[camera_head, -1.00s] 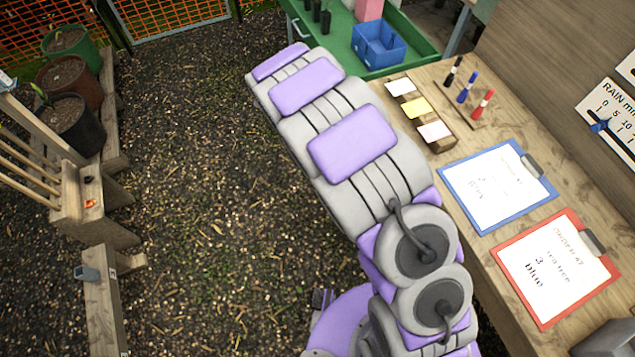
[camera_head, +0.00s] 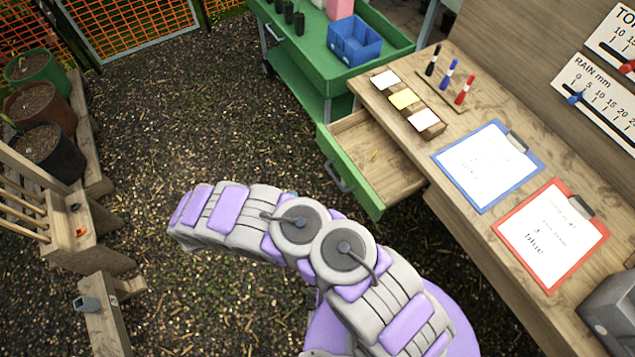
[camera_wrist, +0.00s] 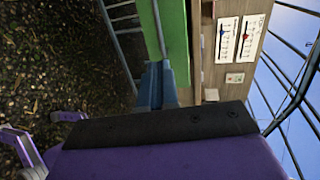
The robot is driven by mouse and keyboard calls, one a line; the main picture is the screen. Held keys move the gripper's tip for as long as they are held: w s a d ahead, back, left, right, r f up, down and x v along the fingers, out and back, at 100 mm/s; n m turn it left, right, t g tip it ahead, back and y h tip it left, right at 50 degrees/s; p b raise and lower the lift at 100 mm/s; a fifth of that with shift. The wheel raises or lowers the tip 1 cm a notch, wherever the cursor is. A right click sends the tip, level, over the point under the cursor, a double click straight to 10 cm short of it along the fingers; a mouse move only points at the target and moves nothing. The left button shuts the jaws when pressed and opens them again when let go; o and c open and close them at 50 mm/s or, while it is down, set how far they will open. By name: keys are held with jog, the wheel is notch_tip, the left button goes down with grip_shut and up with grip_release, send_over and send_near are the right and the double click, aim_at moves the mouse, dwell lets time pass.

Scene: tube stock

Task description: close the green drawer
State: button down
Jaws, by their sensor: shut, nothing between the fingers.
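The green drawer (camera_head: 349,172) sticks out open from the left side of the wooden desk in the head view. Its green front has a grey handle, and its wooden inside shows a small yellow item (camera_head: 374,155). In the wrist view, a green panel with a grey bar, which looks like the drawer front (camera_wrist: 172,30), lies ahead. My gripper (camera_wrist: 157,75) shows there as blue-grey fingers, shut and empty, pointing towards the panel. I cannot tell whether they touch it. In the head view my arm curves left below the drawer and hides the gripper.
The wooden desk (camera_head: 470,215) holds a blue clipboard (camera_head: 487,165), a red clipboard (camera_head: 551,235), markers and cards. A green cart (camera_head: 390,55) with a blue bin (camera_head: 354,40) stands behind the drawer. Potted plants (camera_head: 45,150) stand at left; the ground between is clear.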

jog(key=b+x, duration=0.2)
jog(key=x, duration=1.2)
jog(key=shift+f+b, duration=0.15)
jog(key=shift+b, duration=0.2)
jog(key=shift+a, duration=0.25)
